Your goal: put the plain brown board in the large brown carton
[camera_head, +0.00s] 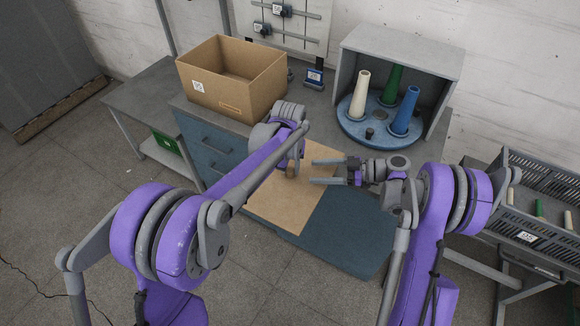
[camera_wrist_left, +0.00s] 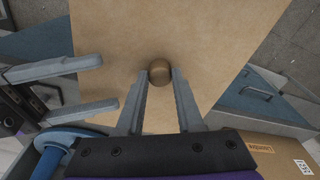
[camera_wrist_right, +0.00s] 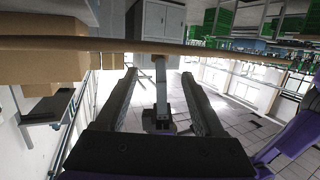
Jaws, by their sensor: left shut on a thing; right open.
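The plain brown board (camera_head: 285,212) is held up in front of the workbench, over the blue drawer front; it fills much of the left wrist view (camera_wrist_left: 200,30). My left gripper (camera_wrist_left: 160,88) is shut on a round brown knob (camera_wrist_left: 160,72) on the board's face. My right gripper (camera_head: 326,170) is open and empty, its fingers pointing left over the board's right edge. The right wrist view shows the board edge-on as a thin strip (camera_wrist_right: 215,50) across the fingertips. The large brown carton (camera_head: 262,98) stands open-topped on the bench, up and left of the board; its floor is partly hidden.
A grey open-fronted box (camera_head: 400,47) stands at the back right around a blue disc (camera_head: 352,127) with white, green and blue cones. A dark crate (camera_head: 545,225) with cones is at the far right. A small blue device (camera_head: 315,77) sits beside the carton.

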